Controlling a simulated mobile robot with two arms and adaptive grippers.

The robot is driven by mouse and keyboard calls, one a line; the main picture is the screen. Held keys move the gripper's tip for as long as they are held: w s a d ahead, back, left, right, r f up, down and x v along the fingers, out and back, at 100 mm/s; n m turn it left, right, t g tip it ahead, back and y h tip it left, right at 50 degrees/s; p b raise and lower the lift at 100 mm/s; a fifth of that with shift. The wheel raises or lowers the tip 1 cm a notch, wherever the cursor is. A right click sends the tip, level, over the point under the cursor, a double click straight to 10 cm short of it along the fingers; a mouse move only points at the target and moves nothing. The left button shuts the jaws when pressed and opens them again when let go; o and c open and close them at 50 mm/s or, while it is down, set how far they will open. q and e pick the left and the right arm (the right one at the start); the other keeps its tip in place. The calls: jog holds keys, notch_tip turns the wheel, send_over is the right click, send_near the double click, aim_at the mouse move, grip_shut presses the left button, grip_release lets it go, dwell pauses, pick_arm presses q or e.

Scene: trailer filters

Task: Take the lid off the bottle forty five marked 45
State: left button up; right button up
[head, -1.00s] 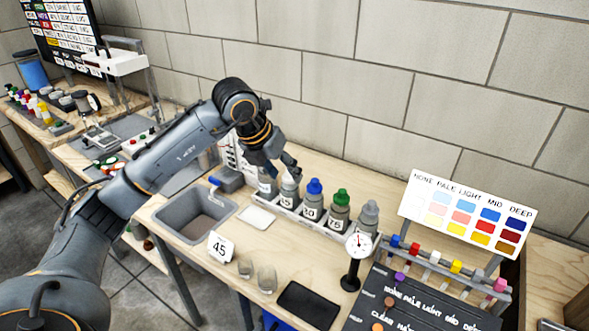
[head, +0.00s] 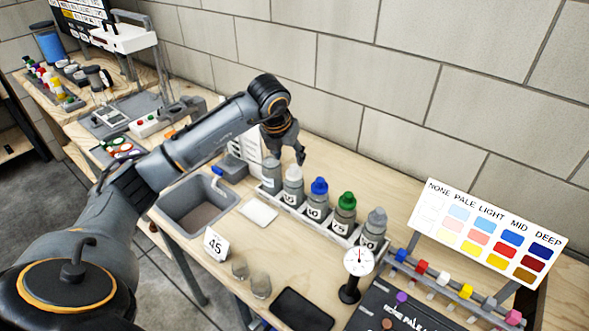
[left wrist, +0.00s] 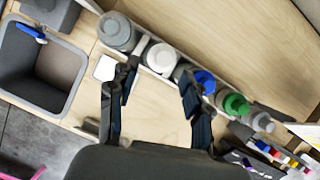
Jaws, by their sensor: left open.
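Several bottles stand in a row in a pale rack (head: 337,238) along the back of the bench. Their tops are grey (head: 269,163), white (head: 293,172), blue (head: 319,185), green (head: 346,200) and grey (head: 377,216). Their labels are too small to read surely. A white card marked 45 (head: 216,245) stands at the bench front. My left gripper (head: 285,155) is open and empty above and behind the grey and white tops. In the left wrist view its fingers (left wrist: 158,82) are spread, with the white top (left wrist: 162,57) showing between them. My right gripper is not in view.
A sink (head: 205,208) lies left of the rack, with a white pad (head: 259,212) between. A colour chart (head: 487,232) stands right. The wall is behind.

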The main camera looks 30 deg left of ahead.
aim_at(294, 166)
pick_arm(q)
jog(key=p+x, duration=0.1)
jog(key=x, duration=0.1)
jog(key=shift+w+d+f+p, duration=0.15)
jog(key=shift+d+f+p, duration=0.05)
jog(key=shift+f+p, duration=0.15)
jog(key=shift+x, duration=1.05)
jog(key=shift+w+f, duration=0.2)
jog(key=shift+f, duration=0.05)
jog(key=shift+c, duration=0.9)
jog(key=c, duration=0.7)
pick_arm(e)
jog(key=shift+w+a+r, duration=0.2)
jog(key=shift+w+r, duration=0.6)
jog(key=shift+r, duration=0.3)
